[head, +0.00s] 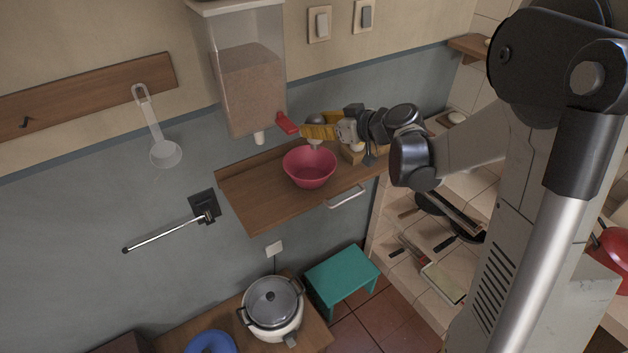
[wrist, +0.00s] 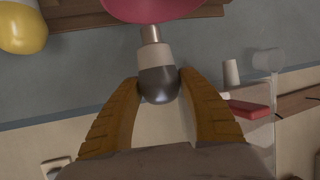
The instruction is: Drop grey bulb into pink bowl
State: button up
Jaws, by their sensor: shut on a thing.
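The grey bulb (wrist: 158,84) has a dark rounded end, a pale collar and a metal base. In the wrist view it sits between the two yellow fingers of my gripper (wrist: 158,78), which are shut on its dark end. The metal base points away from my gripper, toward the pink bowl (wrist: 150,8). In the head view the pink bowl (head: 310,168) stands upright on a wooden shelf. My gripper (head: 317,130) holds the grey bulb (head: 315,119) above the bowl's back rim. The exact gap between bulb and bowl cannot be told.
The dispenser (head: 244,80) with a red lever (head: 287,123) hangs just left of my gripper. The wooden shelf (head: 250,204) has bare room left of the bowl. A yellow and white object (wrist: 22,28) lies at the upper left of the wrist view.

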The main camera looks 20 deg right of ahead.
aim_at(318, 148)
jog(key=shift+s+f, duration=0.2)
jog(key=shift+f, duration=0.6)
notch_tip(318, 148, down, 6)
jog(key=b, duration=0.4)
jog(key=shift+r+b, duration=0.2)
jog(key=shift+b, duration=0.1)
jog(key=o, duration=1.2)
jog(key=shift+o, duration=0.2)
jog(key=v, duration=1.2)
